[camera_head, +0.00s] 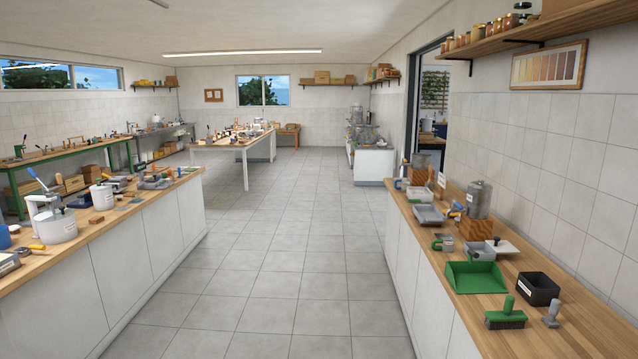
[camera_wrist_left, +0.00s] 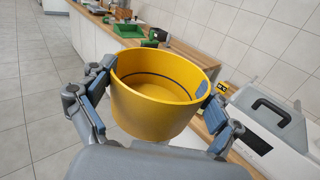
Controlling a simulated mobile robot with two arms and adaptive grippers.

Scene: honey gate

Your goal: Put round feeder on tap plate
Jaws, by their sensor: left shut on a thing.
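The round feeder (camera_wrist_left: 150,112) is a yellow, open-topped round tub in the left wrist view. My left gripper (camera_wrist_left: 158,88) is shut on it, with one finger against each side of the tub. The tub looks empty inside and its opening faces up, slightly tilted in this view. Neither gripper shows in the head view, and my right gripper is in no view. I cannot pick out the tap plate with certainty in either view.
In the head view, a wooden counter (camera_head: 470,327) on the right carries a green dustpan (camera_head: 476,278), a black bin (camera_head: 538,289), a green brush (camera_head: 507,315) and a steel tank (camera_head: 479,199). A white case (camera_wrist_left: 270,118) stands beside the feeder in the wrist view. The tiled aisle is clear.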

